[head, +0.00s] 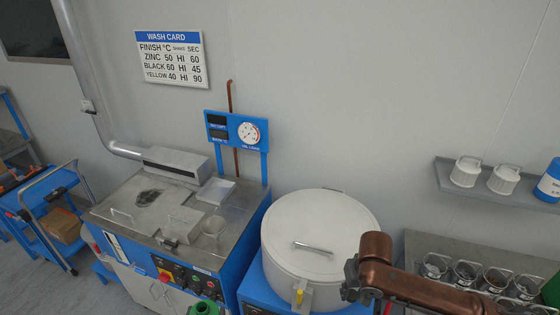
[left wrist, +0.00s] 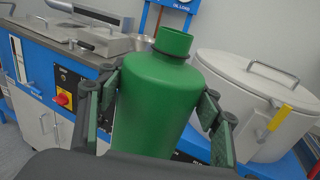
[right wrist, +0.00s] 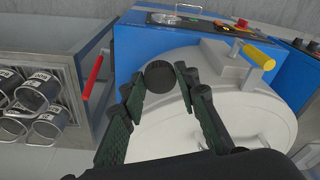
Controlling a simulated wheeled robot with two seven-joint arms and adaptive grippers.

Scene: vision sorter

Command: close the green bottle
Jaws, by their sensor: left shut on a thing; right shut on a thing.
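The green bottle (left wrist: 155,100) stands large in the left wrist view, its neck (left wrist: 173,42) uncovered and tilted slightly. My left gripper (left wrist: 158,110) is shut on its body, one finger on each side. In the head view only the top of the bottle (head: 205,308) shows at the bottom edge. A round black cap (right wrist: 160,76) is between the fingertips of my right gripper (right wrist: 161,85), which is shut on it. The cap is apart from the bottle, which is not in the right wrist view.
A large white lidded drum (head: 318,275) stands on a blue base, with a yellow-gripped handle (right wrist: 258,57). A blue-sided wash machine (head: 125,200) stands left of it. Several metal cups (right wrist: 38,92) lie in a rack, near a red handle (right wrist: 92,77).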

